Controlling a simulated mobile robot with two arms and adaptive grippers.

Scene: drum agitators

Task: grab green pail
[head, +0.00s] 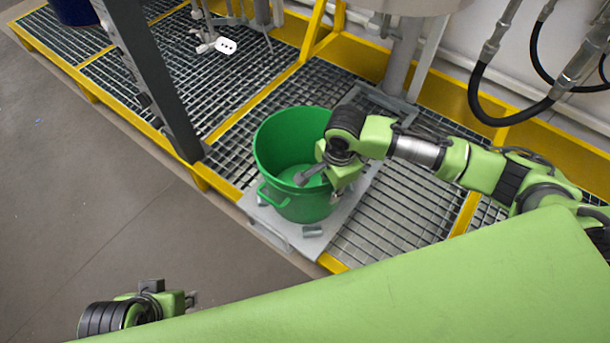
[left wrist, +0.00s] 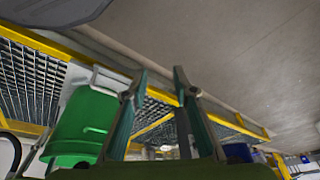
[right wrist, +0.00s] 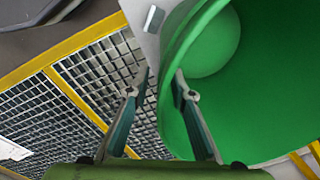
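The green pail (head: 296,205) is open-topped with a handle on its near left side. It stands upright on a light grey platform (head: 325,225) on the grating. My right gripper (head: 312,175) is over the pail's right side, its fingers pointing in over the opening. In the right wrist view the fingers (right wrist: 160,88) are apart, with the green pail (right wrist: 255,95) wall behind and between them; I cannot tell whether they touch. My left gripper (head: 191,299) is low at the left, apart from the pail; its fingers (left wrist: 160,85) are open and empty. The pail (left wrist: 82,125) also shows there.
A grey post (head: 150,75) stands left of the pail. Yellow-edged grating (head: 240,75) surrounds the platform. Dark hoses (head: 500,115) hang at the right. A dark blue drum (head: 75,10) is at the top left. The grey floor (head: 100,200) at the left is clear.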

